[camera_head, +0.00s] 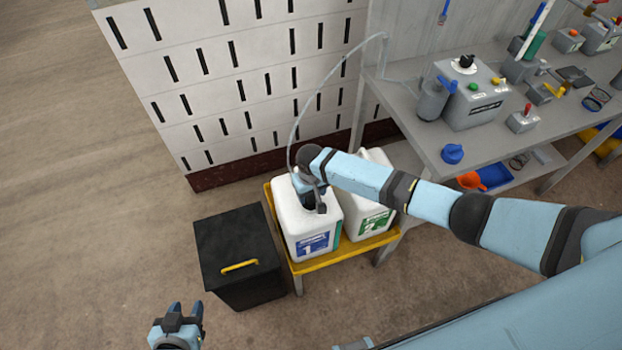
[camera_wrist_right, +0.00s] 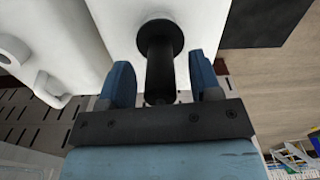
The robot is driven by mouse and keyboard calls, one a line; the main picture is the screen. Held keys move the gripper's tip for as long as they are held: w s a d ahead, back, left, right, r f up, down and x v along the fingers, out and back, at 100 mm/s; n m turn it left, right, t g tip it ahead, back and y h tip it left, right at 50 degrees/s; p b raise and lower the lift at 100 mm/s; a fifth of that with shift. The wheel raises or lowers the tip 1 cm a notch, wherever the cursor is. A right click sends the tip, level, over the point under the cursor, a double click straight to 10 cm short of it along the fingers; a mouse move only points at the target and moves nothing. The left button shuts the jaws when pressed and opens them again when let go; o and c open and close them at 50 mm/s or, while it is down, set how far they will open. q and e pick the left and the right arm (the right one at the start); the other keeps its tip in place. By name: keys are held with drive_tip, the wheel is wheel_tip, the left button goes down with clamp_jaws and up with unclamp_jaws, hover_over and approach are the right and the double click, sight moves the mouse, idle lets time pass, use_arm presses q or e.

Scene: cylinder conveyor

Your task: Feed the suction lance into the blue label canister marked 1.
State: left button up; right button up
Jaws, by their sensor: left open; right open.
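The white canister with the blue label marked 1 (camera_head: 313,243) stands in the yellow tray, left of a canister with a green label (camera_head: 375,224). My right gripper (camera_head: 309,196) is over its top. In the right wrist view, the black suction lance (camera_wrist_right: 160,58) stands on the white canister top (camera_wrist_right: 115,25), its wide collar at the surface. The open right fingers (camera_wrist_right: 162,80) are on either side of its black stem, with gaps visible. Any part inside the canister is hidden. My left gripper (camera_head: 179,320) is open and empty at the lower left.
A clear hose (camera_head: 341,66) arches from the lance to the grey workbench (camera_head: 424,140). A black bin (camera_head: 240,254) with a yellow handle stands left of the yellow tray (camera_head: 318,264). A slotted white wall (camera_head: 235,75) is behind. The floor at left is clear.

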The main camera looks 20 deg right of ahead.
wheel_tip(320, 180, up, 14)
idle(0.4)
idle(0.3)
drive_tip(key=s+a+f+n+t+y, duration=0.1)
drive_tip(key=s+a+f+t+y, duration=0.35)
drive_tip(key=s+f, duration=0.55)
drive_tip(key=s+d+r+t, duration=0.2)
drive_tip(key=s+d+t, duration=0.1)
drive_tip(key=s, duration=0.4)
drive_tip(key=s+d+r+t+h, duration=0.1)
drive_tip(key=s+d+r+t, duration=0.1)
drive_tip(key=s, duration=0.5)
drive_tip(key=d+t, duration=0.1)
drive_tip(key=d, duration=0.1)
drive_tip(key=shift+s+d+r, duration=0.2)
drive_tip(key=shift+s+d, duration=0.1)
drive_tip(key=shift+d, duration=0.1)
drive_tip(key=shift+t, duration=0.25)
